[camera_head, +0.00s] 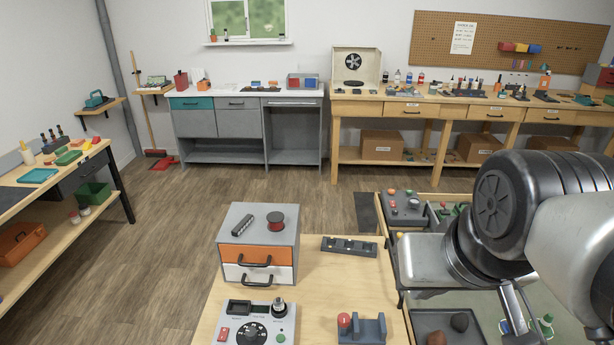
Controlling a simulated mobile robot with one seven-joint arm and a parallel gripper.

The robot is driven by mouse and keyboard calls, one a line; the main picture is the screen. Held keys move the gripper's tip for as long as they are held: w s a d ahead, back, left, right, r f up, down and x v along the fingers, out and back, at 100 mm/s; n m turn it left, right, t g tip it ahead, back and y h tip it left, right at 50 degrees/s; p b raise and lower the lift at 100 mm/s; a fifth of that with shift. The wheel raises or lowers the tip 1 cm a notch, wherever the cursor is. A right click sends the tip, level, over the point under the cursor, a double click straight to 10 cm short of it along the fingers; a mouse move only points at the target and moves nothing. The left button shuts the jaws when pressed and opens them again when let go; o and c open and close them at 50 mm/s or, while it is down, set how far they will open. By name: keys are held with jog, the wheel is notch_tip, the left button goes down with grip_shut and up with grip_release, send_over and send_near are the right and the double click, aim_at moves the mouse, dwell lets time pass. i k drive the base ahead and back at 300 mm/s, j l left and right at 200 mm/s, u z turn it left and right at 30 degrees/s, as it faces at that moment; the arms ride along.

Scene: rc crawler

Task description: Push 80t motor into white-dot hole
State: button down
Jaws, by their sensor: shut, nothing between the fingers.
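No part is readable as an 80t motor, and no white dot is clear beside a hole. A dark and silver cylinder (279,306) stands upright on the light grey dial panel (230,338) at the front table's near edge. I cannot tell if it sits in a hole. A dark rectangular recess (239,307) lies left of it. A red-topped cylinder (345,321) stands against a blue-grey cradle block (373,329) to the right. A dark strip (348,246) with several small fittings lies behind. My arm fills the right side; its fingertips cannot be made out.
A drawer box (304,240) with orange and white fronts stands on the wooden table (318,290), carrying a red spool (275,219) and a black ridged bar (243,225). A dark tray (405,212) of small parts lies right. Bare wood shows between the panel and the strip.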

aim_at(329, 244)
jog(key=k+j+u, duration=0.35)
jog(key=u, duration=0.15)
jog(key=i+j+z, duration=0.35)
jog(key=j, duration=0.2)
jog(key=j+z, duration=0.15)
jog(key=k+j, duration=0.15)
jog(key=k, duration=0.25)
jog(key=k+j+z, duration=0.2)
jog(key=j, duration=0.15)
jog(key=k+j+z, duration=0.4)
jog(key=j, duration=0.25)
jog(key=i, duration=0.1)
